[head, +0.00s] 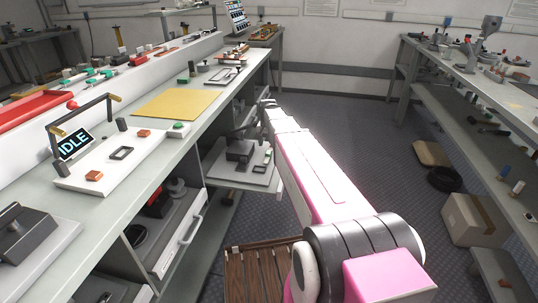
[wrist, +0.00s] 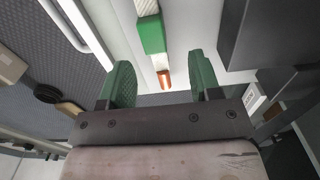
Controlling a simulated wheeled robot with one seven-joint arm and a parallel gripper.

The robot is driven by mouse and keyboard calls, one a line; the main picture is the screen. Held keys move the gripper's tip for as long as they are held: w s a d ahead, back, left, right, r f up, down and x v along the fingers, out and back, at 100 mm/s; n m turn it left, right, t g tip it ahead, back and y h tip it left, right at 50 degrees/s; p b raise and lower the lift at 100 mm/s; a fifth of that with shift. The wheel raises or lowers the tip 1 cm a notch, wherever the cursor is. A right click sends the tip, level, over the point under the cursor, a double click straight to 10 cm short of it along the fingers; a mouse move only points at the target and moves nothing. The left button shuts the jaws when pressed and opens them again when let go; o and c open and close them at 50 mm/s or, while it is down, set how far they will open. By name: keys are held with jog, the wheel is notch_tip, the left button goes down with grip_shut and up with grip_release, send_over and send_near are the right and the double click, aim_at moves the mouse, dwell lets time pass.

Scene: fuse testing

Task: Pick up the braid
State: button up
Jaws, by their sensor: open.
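My gripper (head: 266,106) is at the far end of my pink and white arm, beside the bench front in the head view. In the wrist view its two green fingers (wrist: 160,66) are spread apart with nothing held between them. Beyond the fingers, a green and white block (wrist: 151,34) and a small orange-red piece (wrist: 165,79) lie in a line on a pale surface, apart from the fingers. I cannot tell whether either is the braid, and no braid is clearly recognisable in either view.
An open drawer (head: 225,181) holding dark items juts from under the left bench (head: 144,207). The bench carries a yellow mat (head: 172,104) and a tester showing IDLE (head: 74,144). Shelving stands right, with a cardboard box (head: 467,219) below.

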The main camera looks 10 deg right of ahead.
aim_at(269, 151)
jog(key=f, duration=0.5)
jog(key=shift+d, duration=0.25)
jog(key=shift+s+r, duration=0.1)
jog(key=c, duration=1)
